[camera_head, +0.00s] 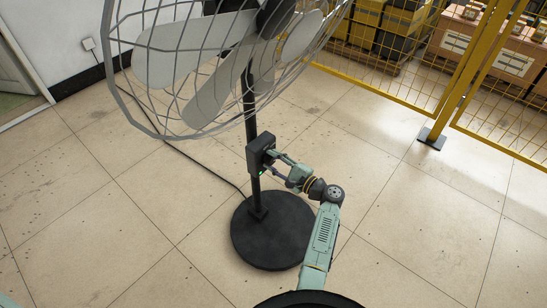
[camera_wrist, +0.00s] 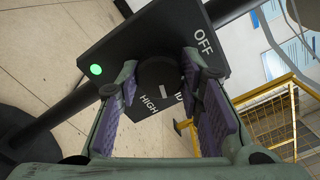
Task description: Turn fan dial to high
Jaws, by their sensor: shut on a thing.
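The fan dial (camera_wrist: 158,78) is a dark round knob on the black control box (camera_wrist: 110,52), with a pale mark on its face. White OFF and HIGH labels are readable beside it; another label is partly hidden by the right finger. My gripper (camera_wrist: 159,68) has its purple-padded fingers on both sides of the dial and is shut on it. A green light glows on the box. In the head view the box (camera_head: 260,152) sits on the fan's pole, and my gripper (camera_head: 274,162) reaches it from the right. The dial is hidden there.
The fan's wire cage (camera_head: 150,110) hangs above the box. Its round black base (camera_head: 272,245) stands on the tiled floor, with a cable running left. A yellow mesh fence (camera_head: 400,85) is at the right; floor between is clear.

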